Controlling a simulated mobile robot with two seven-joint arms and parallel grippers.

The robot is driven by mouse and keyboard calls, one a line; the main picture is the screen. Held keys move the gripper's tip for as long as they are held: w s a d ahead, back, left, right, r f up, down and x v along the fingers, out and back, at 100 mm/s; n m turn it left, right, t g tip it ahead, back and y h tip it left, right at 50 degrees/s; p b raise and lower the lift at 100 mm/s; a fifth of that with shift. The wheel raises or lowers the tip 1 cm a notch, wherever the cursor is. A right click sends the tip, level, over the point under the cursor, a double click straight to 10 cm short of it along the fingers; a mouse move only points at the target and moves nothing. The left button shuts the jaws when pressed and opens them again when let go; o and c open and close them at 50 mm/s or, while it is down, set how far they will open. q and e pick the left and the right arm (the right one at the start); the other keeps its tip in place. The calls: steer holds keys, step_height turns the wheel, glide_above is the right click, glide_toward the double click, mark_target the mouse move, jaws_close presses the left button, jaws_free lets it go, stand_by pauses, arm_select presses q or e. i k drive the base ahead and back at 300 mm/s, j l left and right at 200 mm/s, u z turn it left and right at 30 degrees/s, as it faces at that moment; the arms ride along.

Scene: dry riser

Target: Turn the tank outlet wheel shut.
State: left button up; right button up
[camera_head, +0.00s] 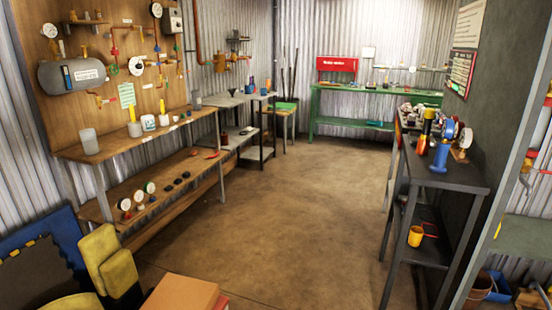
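A grey horizontal tank (58,76) is mounted on the wooden wall panel at the upper left, with a label on its front. A small brass and red fitting (103,99) sits just below and right of the tank. A pale round part (136,66), a wheel or a gauge, sits on the pipework right of the tank. Which part is the tank outlet wheel, and how far it is turned, is too small to tell. Neither of my grippers is in view.
A wooden bench (130,140) with cups and a lower shelf of gauges stands under the panel. A blue-framed panel (45,255), yellow cushion-like pieces (110,260) and a cardboard box (180,292) crowd the lower left. The floor (280,210) is clear mid-room. A dark table (455,172) stands right.

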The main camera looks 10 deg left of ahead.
mark_target(110, 68)
steer(key=i+l+z, duration=0.15)
steer(key=i, duration=0.5)
steer(key=i+z, duration=0.15)
steer(key=i, duration=0.5)
steer(key=i+u, duration=0.3)
steer(key=i, duration=0.35)
steer(key=i+l+u, duration=0.1)
steer(key=i+u, duration=0.15)
steer(key=i, duration=0.4)
steer(key=i+u, duration=0.3)
steer(key=i, duration=0.35)
steer(key=i+l+u, duration=0.15)
steer(key=i+u, duration=0.2)
steer(key=i, duration=0.25)
steer(key=i+j+u, duration=0.1)
steer(key=i+u, duration=0.15)
steer(key=u, duration=0.15)
steer(key=i+u, duration=0.55)
steer(key=u, duration=0.25)
